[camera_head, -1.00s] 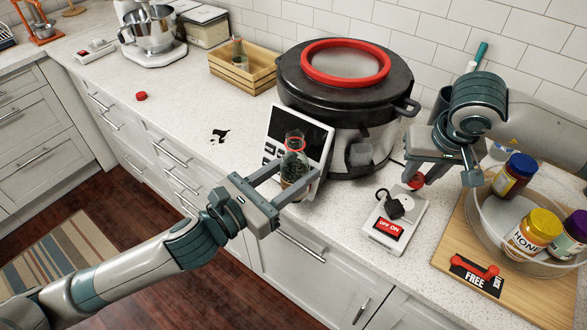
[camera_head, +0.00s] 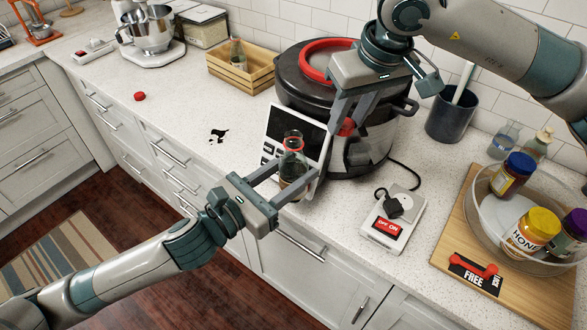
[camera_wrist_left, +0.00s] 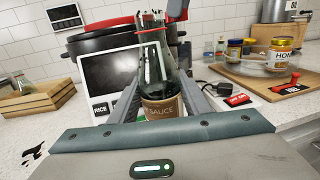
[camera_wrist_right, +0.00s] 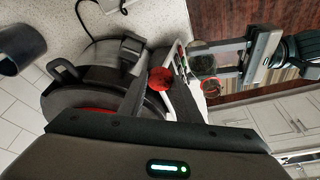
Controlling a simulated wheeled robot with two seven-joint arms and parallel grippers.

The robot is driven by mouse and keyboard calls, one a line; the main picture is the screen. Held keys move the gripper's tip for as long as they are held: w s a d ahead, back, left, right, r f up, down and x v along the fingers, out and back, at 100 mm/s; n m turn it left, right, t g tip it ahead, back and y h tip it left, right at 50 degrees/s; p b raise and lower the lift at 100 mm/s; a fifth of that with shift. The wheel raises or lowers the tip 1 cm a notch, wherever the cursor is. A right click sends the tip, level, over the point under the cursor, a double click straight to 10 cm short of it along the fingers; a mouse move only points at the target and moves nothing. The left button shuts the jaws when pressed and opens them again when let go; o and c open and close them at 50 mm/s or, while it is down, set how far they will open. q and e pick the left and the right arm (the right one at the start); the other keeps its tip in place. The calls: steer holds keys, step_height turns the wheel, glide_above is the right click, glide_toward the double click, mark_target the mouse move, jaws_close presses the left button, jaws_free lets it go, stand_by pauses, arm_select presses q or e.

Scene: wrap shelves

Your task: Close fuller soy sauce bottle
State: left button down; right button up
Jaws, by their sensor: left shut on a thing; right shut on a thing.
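The soy sauce bottle (camera_head: 292,168) is clear glass with dark liquid and a red ring at its neck. My left gripper (camera_head: 285,190) is shut around its body and holds it upright at the counter's front edge. Its brown label (camera_wrist_left: 162,107) faces the left wrist camera. My right gripper (camera_head: 350,125) is shut on a red cap (camera_head: 346,127), which also shows in the right wrist view (camera_wrist_right: 161,80). The cap is right of the bottle and apart from it. A second bottle (camera_head: 237,52) stands in the wooden crate (camera_head: 250,81). Another red cap (camera_head: 139,97) lies on the counter.
A large black cooker (camera_head: 296,92) with a tilted control panel stands close behind the bottle and right gripper. A scale-like device (camera_head: 384,235) is to the right, before a board (camera_head: 515,304) with a bowl of jars. The left counter is mostly clear.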

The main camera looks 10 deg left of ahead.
steer(key=s+a+r+n, duration=0.3)
steer(key=a+r, duration=0.4)
steer(key=a, duration=0.1)
steer(key=shift+s+a+n+g+y, duration=0.3)
steer(key=shift+s+a+n, duration=0.05)
steer(key=shift+s+n, duration=0.05)
steer(key=shift+f, duration=1.95)
steer(key=shift+f, duration=0.1)
steer(key=shift+f, duration=0.75)
steer(key=shift+f, duration=0.55)
steer(key=shift+m, duration=0.3)
